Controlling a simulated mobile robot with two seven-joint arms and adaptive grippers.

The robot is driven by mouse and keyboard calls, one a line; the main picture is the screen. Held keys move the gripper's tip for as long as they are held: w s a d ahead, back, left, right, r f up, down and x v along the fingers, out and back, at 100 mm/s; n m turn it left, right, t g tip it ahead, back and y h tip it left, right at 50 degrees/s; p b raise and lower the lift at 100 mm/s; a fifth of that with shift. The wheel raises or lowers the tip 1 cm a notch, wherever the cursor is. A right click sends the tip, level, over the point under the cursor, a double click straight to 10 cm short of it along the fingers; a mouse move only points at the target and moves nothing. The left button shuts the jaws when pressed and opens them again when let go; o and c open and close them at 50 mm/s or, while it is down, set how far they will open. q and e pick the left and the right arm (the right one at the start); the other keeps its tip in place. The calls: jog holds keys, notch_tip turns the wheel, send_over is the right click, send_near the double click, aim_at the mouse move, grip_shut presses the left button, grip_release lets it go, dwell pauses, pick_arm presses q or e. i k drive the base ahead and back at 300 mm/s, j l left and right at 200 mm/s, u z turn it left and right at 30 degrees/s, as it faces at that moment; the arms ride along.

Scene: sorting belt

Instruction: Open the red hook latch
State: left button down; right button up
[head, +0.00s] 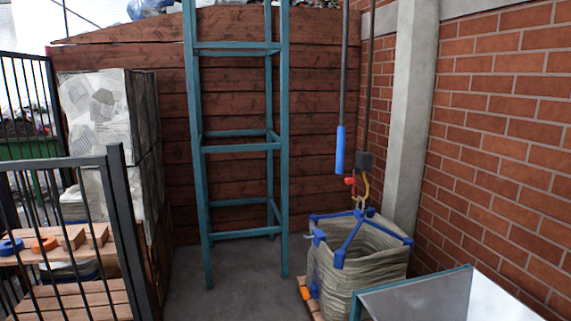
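The red latch (350,182) is a small red piece at the side of the hanging hook, on the right of the head view. The hook (364,190) is yellowish and hangs below a dark block (364,160) on a cable. It meets the gathered blue straps (352,232) at the top of a large grey-green bulk bag (365,265). The latch is too small to tell whether it is open or shut. Neither of my grippers is in view.
A blue handle (340,150) hangs just left of the hook. A teal frame (200,180) stands left of the bag. A metal-topped table (420,298) is in front of the bag. A brick wall (500,130) bounds the right. The concrete floor (235,270) is clear in the middle.

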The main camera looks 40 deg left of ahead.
aim_at(349, 180)
jog(key=u, duration=0.15)
jog(key=z, duration=0.2)
jog(key=i+j+z, duration=0.35)
jog(key=j+z, duration=0.15)
jog(key=i+j+z, duration=0.15)
jog(key=j+z, duration=0.15)
jog(key=i+j+z, duration=0.1)
jog(key=j+z, duration=0.15)
jog(key=j, duration=0.15)
jog(key=i+j+z, duration=0.1)
jog(key=j+z, duration=0.15)
jog(key=i+j, duration=0.15)
jog(key=j, duration=0.8)
jog(key=i+j+z, duration=0.1)
jog(key=j, duration=0.85)
jog(key=i+j+z, duration=0.1)
jog(key=j, duration=1.85)
jog(key=i+z, duration=0.05)
jog(key=i, duration=0.05)
